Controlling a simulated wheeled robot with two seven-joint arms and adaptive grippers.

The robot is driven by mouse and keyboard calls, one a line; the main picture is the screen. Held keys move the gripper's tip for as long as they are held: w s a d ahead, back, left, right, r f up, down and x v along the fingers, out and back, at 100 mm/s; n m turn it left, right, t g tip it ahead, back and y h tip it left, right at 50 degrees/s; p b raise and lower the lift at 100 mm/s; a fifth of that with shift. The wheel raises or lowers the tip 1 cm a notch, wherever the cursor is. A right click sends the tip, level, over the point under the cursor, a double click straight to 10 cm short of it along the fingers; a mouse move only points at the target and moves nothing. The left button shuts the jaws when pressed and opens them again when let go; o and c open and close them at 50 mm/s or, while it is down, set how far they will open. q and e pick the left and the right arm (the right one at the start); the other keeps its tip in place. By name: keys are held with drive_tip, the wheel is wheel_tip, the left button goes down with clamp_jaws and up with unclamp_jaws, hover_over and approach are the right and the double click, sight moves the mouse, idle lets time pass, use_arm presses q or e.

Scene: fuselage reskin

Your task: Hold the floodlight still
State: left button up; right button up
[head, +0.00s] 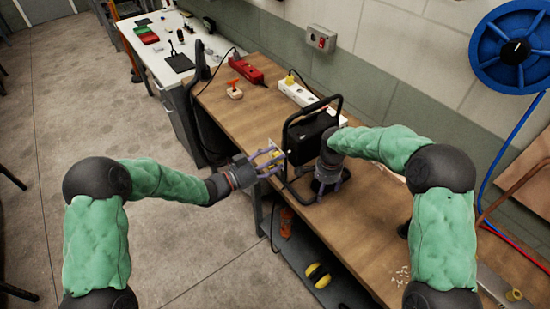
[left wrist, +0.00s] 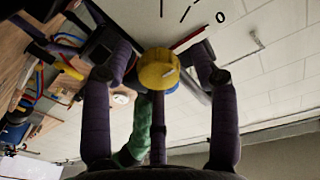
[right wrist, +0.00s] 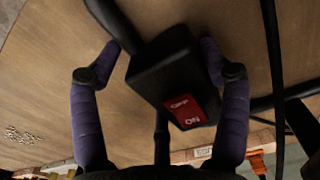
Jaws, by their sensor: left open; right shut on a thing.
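The black floodlight (head: 310,132) stands in its tube frame on the wooden workbench, near the front edge. My right gripper (head: 322,180) is low beside it. In the right wrist view my right gripper (right wrist: 165,75) is shut on the floodlight's black switch box (right wrist: 160,75), which has a red ON/OFF rocker (right wrist: 190,108) and a black tube joined to it. My left gripper (head: 277,160) is open at the floodlight's left side, by the bench edge. In the left wrist view a round yellow knob (left wrist: 158,70) shows between its open fingers; whether they touch it I cannot tell.
The workbench (head: 380,225) carries a white power strip (head: 297,90), a red strip (head: 246,70) and an orange-handled item (head: 234,90) behind the floodlight. A blue hose reel (head: 512,47) hangs on the wall. A lower shelf holds yellow ear muffs (head: 318,275).

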use_arm(q)
drive_tip(key=v, duration=1.1)
drive_tip(key=shift+a, duration=0.25)
use_arm(e)
drive_tip(key=shift+s+f, duration=0.1)
use_arm(q)
drive_tip(key=shift+s, duration=0.1)
use_arm(e)
drive_tip(key=o, duration=1.7)
